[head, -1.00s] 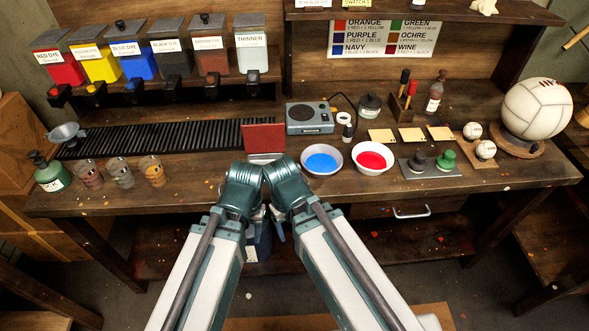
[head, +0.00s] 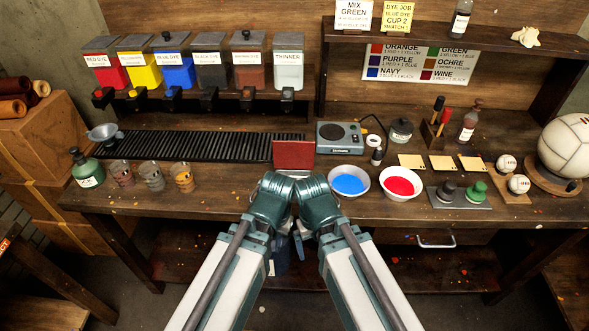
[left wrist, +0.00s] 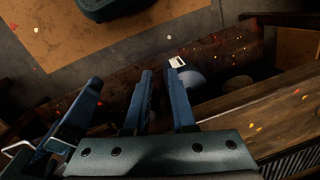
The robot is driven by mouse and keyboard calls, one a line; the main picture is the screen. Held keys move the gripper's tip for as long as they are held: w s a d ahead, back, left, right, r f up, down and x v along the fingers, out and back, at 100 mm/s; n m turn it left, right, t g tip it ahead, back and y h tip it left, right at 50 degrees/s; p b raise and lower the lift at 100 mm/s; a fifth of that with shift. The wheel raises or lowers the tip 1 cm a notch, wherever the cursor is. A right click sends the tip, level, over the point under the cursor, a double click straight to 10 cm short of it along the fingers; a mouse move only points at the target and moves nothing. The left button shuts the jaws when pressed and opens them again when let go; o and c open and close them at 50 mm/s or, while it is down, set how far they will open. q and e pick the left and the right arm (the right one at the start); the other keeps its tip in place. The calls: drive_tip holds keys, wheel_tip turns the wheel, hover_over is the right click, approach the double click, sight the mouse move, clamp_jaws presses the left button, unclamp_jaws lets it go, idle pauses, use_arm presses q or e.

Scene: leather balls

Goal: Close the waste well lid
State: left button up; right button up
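The waste well lid (head: 293,154) looks like the red-brown panel standing upright, raised, at the bench's front middle, at the right end of the black slatted rack. A pale metal strip shows at its foot; the opening is mostly hidden behind my wrists. My left gripper (head: 282,252) hangs below the bench edge, in front of and under the lid, apart from it. In the left wrist view its two blue fingers (left wrist: 160,85) stand apart with nothing clearly between them. My right gripper is mostly hidden; a blue finger beside the left ones (left wrist: 87,105) seems to be its own.
A blue bowl (head: 349,181) and a red bowl (head: 400,183) stand close right of the lid. A hotplate (head: 341,136) is behind them. The slatted rack (head: 210,146) runs left, with several glass cups before it. A drawer handle (head: 436,244) juts out at right.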

use_arm(q)
drive_tip(key=shift+n+t+h, duration=0.3)
drive_tip(key=shift+n+t, duration=0.2)
drive_tip(key=shift+t, duration=0.4)
drive_tip(key=w+d+r+p, duration=0.1)
drive_tip(key=w+r+p, duration=0.1)
drive_tip(key=w+r, duration=0.1)
drive_tip(key=w+d+r+p, duration=0.1)
drive_tip(key=w+r+p, duration=0.2)
drive_tip(key=w, duration=0.2)
drive_tip(key=w+r+p, duration=0.3)
drive_tip(key=w, duration=0.1)
drive_tip(key=shift+d+r, duration=0.3)
drive_tip(key=shift+d, duration=0.1)
clamp_jaws()
drive_tip(key=w+d+r+n+t+p, duration=0.1)
drive_tip(key=w+r+p, duration=0.4)
drive_tip(key=w, duration=0.4)
drive_tip(key=w+d+r+t+h+p, duration=0.1)
drive_tip(key=w+d+r+t+p, duration=0.1)
drive_tip(key=w+r+p, duration=0.4)
drive_tip(key=w+r, duration=0.1)
drive_tip(key=w, duration=0.2)
drive_tip(key=shift+r+n, duration=0.3)
drive_tip(key=shift+n, duration=0.1)
